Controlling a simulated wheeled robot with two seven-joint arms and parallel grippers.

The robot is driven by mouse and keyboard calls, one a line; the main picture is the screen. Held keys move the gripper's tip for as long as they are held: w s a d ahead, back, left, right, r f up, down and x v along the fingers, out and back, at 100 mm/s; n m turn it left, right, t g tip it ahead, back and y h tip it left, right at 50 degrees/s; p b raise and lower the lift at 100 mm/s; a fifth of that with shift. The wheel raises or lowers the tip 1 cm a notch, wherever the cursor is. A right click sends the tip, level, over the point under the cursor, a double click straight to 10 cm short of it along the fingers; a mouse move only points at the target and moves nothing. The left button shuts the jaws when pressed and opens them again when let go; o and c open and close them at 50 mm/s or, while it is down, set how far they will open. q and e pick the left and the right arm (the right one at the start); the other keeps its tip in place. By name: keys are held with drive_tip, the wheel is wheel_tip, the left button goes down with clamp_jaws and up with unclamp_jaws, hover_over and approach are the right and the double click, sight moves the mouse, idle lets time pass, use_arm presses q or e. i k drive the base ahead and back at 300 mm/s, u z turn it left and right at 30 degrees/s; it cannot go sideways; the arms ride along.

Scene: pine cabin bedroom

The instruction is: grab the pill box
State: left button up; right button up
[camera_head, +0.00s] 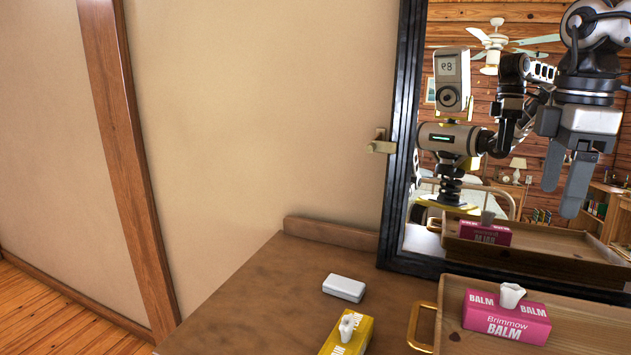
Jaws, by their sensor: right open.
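A small white box with rounded edges, which looks like the pill box (344,288), lies flat on the brown wooden dresser top, left of the tray. My right gripper (561,198) hangs at the upper right, in front of the mirror, fingers pointing down. Its two fingers are apart with nothing between them. It is well above and to the right of the white box, not touching it. My left gripper is not in view.
A yellow tissue box (347,335) stands just in front of the white box. A wooden tray (590,326) with a brass handle holds a pink tissue box (506,316). A black-framed mirror (398,150) stands behind and reflects me. The dresser's left part is clear.

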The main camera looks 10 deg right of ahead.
sight(350, 290)
drive_tip(key=k, duration=0.9)
